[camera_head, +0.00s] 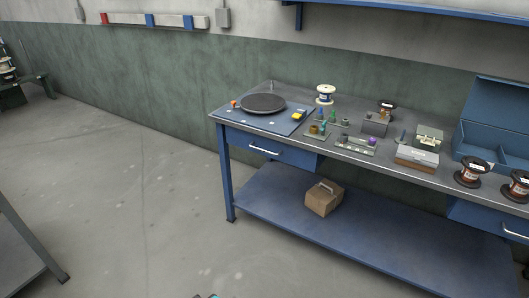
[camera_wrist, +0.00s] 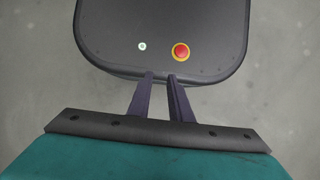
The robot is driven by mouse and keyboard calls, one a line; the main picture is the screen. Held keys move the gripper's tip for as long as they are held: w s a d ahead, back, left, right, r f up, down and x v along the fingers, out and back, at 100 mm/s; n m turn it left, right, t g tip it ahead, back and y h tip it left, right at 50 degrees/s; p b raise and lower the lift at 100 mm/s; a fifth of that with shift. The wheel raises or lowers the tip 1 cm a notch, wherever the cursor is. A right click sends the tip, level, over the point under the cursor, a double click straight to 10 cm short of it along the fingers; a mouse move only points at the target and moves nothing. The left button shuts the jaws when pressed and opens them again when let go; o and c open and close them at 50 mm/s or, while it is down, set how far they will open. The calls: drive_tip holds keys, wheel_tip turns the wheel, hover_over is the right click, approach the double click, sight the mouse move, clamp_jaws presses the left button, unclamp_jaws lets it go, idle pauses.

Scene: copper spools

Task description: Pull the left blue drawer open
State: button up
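The left blue drawer (camera_head: 290,156) sits under the left end of the workbench top in the head view. Its front looks flush with the bench, so it appears closed. A pale bar handle (camera_head: 264,150) runs across its front. My gripper (camera_wrist: 162,76) shows in the wrist view with its two dark fingers apart and nothing between them. It points down over my own base, away from the drawer. In the head view only a small bit of my arm shows at the bottom edge.
The workbench (camera_head: 420,178) holds a turntable, small parts and copper spools (camera_head: 473,173). A second blue drawer (camera_head: 487,217) is at the right. A cardboard box (camera_head: 324,198) stands on the lower shelf (camera_head: 370,245). A grey table (camera_head: 22,250) stands at lower left. The floor before the left drawer is clear.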

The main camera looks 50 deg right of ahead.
drive_tip(key=w+d+t+h+b, duration=0.1)
drive_tip(key=w+d+b, duration=0.1)
drive_tip(key=w+d, duration=0.4)
drive_tip(key=n+t+h+b, duration=0.3)
drive_tip(key=t+h+b, duration=0.5)
drive_tip(key=h+b, duration=0.5)
approach(266, 151)
drive_tip(key=a+h, duration=0.1)
drive_tip(key=a, duration=0.2)
drive_tip(key=shift+s+a+f+p, duration=0.25)
drive_tip(key=shift+s+p, duration=0.05)
drive_tip(key=shift+p, duration=0.15)
drive_tip(key=shift+d, duration=0.1)
drive_tip(key=shift+x, duration=6.8)
